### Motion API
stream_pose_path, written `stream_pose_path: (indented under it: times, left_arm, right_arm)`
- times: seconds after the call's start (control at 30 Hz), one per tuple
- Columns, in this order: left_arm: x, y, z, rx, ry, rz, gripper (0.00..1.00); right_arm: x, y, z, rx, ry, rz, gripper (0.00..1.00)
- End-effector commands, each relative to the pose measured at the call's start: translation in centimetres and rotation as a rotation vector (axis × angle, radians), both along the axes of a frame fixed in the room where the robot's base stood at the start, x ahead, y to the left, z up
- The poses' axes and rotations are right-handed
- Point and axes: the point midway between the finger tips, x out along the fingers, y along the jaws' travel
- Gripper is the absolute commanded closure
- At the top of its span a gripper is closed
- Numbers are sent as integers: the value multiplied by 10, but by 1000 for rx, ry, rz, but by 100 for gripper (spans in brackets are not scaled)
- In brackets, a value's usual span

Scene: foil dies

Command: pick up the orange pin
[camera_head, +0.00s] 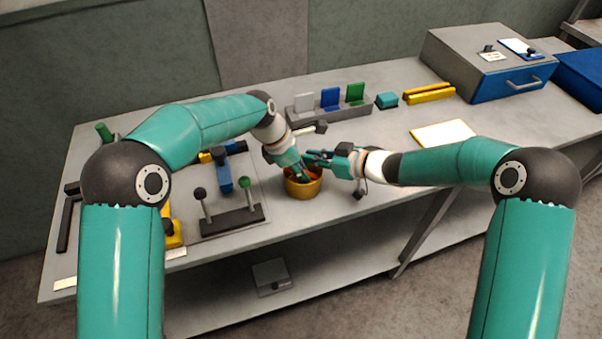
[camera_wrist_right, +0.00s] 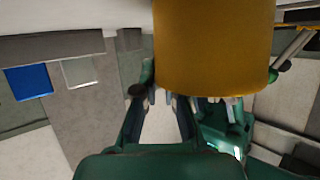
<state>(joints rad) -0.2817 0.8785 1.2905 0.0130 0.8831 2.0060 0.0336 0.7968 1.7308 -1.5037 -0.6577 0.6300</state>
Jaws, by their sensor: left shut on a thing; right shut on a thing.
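A round yellow-orange pot (camera_head: 303,189) stands near the front edge of the bench, and its side fills the upper middle of the right wrist view (camera_wrist_right: 213,45). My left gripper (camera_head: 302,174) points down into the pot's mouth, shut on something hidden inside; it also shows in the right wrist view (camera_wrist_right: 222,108). My right gripper (camera_head: 318,157) comes in from the right at the pot's rim. In the right wrist view its fingers (camera_wrist_right: 156,95) reach the rim and appear shut on the pot's wall. I cannot make out the orange pin.
A fixture with two upright posts (camera_head: 232,221) stands left of the pot. Behind it is a grey rack (camera_head: 345,114) with white, blue and green plates. A teal block (camera_head: 387,100), yellow bars (camera_head: 429,93) and a grey-blue drawer box (camera_head: 480,65) stand farther right.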

Motion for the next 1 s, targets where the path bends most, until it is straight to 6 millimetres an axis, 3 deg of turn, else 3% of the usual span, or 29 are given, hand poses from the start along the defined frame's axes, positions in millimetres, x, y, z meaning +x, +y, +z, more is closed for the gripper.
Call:
stream_pose_path:
  times: [0.1,0.57,0.77,0.8,1.0]
  left_arm:
    - [1,0,21,-1,-6,0,100]
    - [-17,0,15,-3,-302,-4,100]
    - [-29,0,67,-6,-309,-1,100]
    - [-32,0,77,-6,-309,0,100]
    - [-87,1,73,-3,-300,-4,100]
  right_arm:
    - [0,0,0,-1,1,0,100]
    - [0,0,0,-1,1,0,100]
    - [0,0,0,-1,1,0,100]
    - [0,0,0,-1,1,0,100]
    - [0,0,0,-1,1,0,100]
